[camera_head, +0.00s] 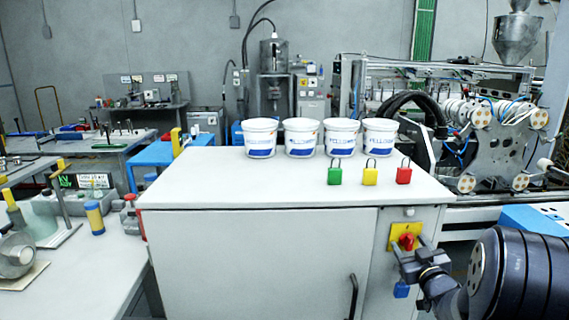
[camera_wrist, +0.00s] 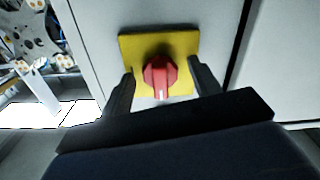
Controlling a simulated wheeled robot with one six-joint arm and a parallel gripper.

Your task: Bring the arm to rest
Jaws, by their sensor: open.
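My gripper (camera_head: 409,247) is at the front right of the white cabinet (camera_head: 255,265), facing a red rotary knob (camera_head: 406,241) on a yellow plate (camera_head: 392,233). In the wrist view, the open fingers of my gripper (camera_wrist: 162,78) stand on either side of the red knob (camera_wrist: 160,74), with the yellow plate (camera_wrist: 130,47) behind. Gaps show between the fingers and the knob, and nothing is held. My dark arm reaches in from the lower right of the head view.
Green (camera_head: 334,175), yellow (camera_head: 370,176) and red (camera_head: 404,175) padlocks stand on the cabinet top, before several white buckets (camera_head: 302,138). A blue object (camera_head: 401,290) shows just below my gripper. The cabinet has a black handle (camera_head: 353,297). A bench (camera_head: 85,285) stands left.

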